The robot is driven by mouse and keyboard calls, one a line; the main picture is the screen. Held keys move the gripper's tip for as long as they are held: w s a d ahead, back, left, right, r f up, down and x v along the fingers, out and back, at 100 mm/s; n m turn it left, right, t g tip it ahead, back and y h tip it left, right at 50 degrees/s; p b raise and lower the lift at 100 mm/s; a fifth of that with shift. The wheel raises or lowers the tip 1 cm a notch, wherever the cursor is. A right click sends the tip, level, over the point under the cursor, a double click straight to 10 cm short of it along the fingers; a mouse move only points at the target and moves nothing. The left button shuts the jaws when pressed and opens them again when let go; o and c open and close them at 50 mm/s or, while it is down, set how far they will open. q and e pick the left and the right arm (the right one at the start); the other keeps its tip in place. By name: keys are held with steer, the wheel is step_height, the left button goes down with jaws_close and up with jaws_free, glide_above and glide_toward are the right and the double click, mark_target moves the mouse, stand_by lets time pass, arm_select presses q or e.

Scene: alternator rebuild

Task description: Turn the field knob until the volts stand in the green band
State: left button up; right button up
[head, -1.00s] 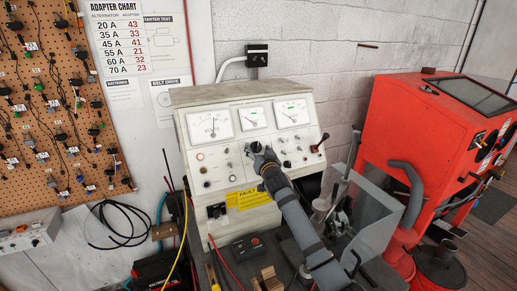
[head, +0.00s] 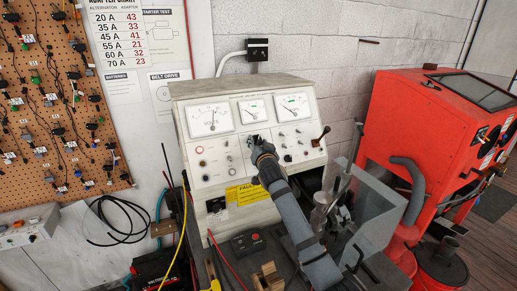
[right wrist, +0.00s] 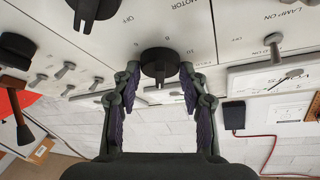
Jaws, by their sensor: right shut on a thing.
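The white test bench (head: 250,178) carries a row of dials. The volts meter (head: 210,119) is the leftmost dial; its thin needle stands near upright around mid-scale. The picture is too small to tell whether it lies in a green band. My right gripper (head: 254,141) reaches the panel below the middle meter. In the right wrist view my right gripper (right wrist: 160,76) has its fingers closed on both sides of a round black knob (right wrist: 160,62) with a pale pointer mark. My left gripper is not in view.
Other knobs, such as a larger black knob (right wrist: 92,8), and several toggle switches (right wrist: 65,70) surround the held one. A lever (head: 321,137) sticks out at the panel's right. A clear guard (head: 382,215) and red cabinet (head: 425,135) stand to the right.

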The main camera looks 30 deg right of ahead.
steer(key=m+h+b, duration=0.1)
steer(key=m+b, duration=0.1)
steer(key=m+g+h+b, duration=0.1)
steer(key=m+b, duration=0.1)
steer(key=shift+w+a+f+m+g, duration=0.1)
steer(key=shift+a+m+g, duration=0.05)
steer(key=shift+m+g, duration=0.15)
steer(key=shift+r+m+g+h+b, duration=0.2)
steer(key=shift+m+g+h+b, duration=0.3)
steer(key=shift+m, duration=0.6)
steer(key=m, duration=0.1)
steer(key=m+g+b, duration=0.1)
steer(key=m, duration=0.1)
steer(key=shift+a+r+g, duration=0.1)
steer(key=shift+r+g, duration=0.1)
steer(key=shift+g, duration=0.1)
steer(key=shift+w+r+m+g, duration=0.1)
steer(key=shift+m+g, duration=0.4)
steer(key=shift+m, duration=0.5)
steer(key=m+g, duration=0.1)
steer(key=m, duration=0.1)
steer(key=shift+r+m+g, duration=0.15)
steer(key=shift+m+g, duration=0.15)
steer(key=m+g+p, duration=0.1)
steer(key=m, duration=0.2)
steer(key=shift+w+r, duration=0.1)
steer(key=shift+r, duration=0.05)
steer(key=shift+m+g+y+p, duration=0.6)
steer(key=shift+m+y, duration=0.1)
steer(key=shift+m, duration=0.3)
